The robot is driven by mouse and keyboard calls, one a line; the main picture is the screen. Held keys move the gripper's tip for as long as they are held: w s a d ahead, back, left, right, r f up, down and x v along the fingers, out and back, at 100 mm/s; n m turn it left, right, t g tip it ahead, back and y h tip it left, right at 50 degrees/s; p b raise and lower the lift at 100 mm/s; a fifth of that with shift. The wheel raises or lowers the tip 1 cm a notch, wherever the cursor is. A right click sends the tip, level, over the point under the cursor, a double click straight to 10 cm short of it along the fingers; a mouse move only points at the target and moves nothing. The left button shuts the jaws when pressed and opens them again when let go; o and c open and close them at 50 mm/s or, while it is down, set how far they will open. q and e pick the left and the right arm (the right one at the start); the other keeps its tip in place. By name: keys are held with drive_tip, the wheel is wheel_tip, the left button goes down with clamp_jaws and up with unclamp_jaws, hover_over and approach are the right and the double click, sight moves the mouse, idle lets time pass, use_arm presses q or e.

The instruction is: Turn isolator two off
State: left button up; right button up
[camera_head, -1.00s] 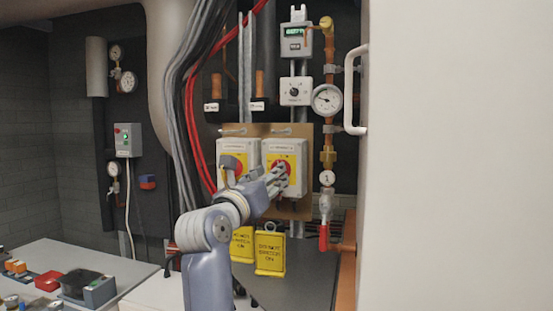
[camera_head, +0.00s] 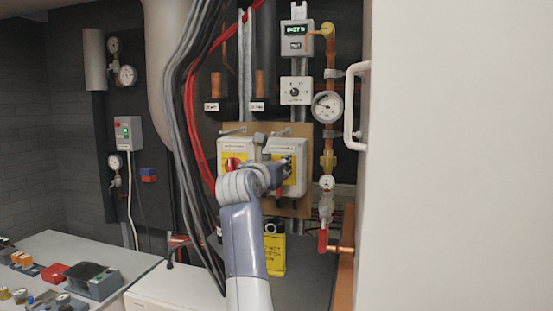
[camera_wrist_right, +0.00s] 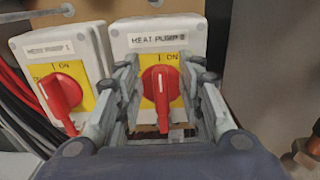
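Isolator two (camera_head: 294,146) is the right-hand grey-white box with a yellow plate, labelled HEAT PUMP 2. In the right wrist view its red knob (camera_wrist_right: 162,97) has its handle pointing straight down, below the ON mark. My right gripper (camera_head: 285,172) is in front of this box. In the wrist view the gripper (camera_wrist_right: 160,78) has its fingers apart, one on each side of the knob; I cannot tell whether they touch it. Isolator one (camera_head: 233,150) is just left, its red knob (camera_wrist_right: 62,95) slanting down to the right. My left gripper is not in view.
Gauges and copper pipe (camera_head: 328,142) run to the right. A white panel with a handle (camera_head: 355,105) closes off the right side. Red and grey cables (camera_head: 195,90) hang at the left.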

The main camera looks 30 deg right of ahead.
drive_tip(key=shift+w+d+f, duration=0.1)
clamp_jaws()
drive_tip(key=shift+n, duration=0.3)
drive_tip(key=shift+w+a+f+n+p, duration=0.35)
drive_tip(key=shift+n+p, duration=1.5)
drive_tip(key=shift+n, duration=1.1)
drive_tip(key=shift+w+a+f+n+p, duration=0.3)
drive_tip(key=shift+f+n+p, duration=0.2)
drive_tip(key=shift+n+p, duration=1.9)
drive_tip(key=shift+w+a+f+n+p, duration=0.35)
drive_tip(key=shift+n+p, duration=0.95)
drive_tip(key=shift+n, duration=2.15)
drive_tip(key=shift+d+f, duration=0.1)
drive_tip(key=shift+f, duration=0.1)
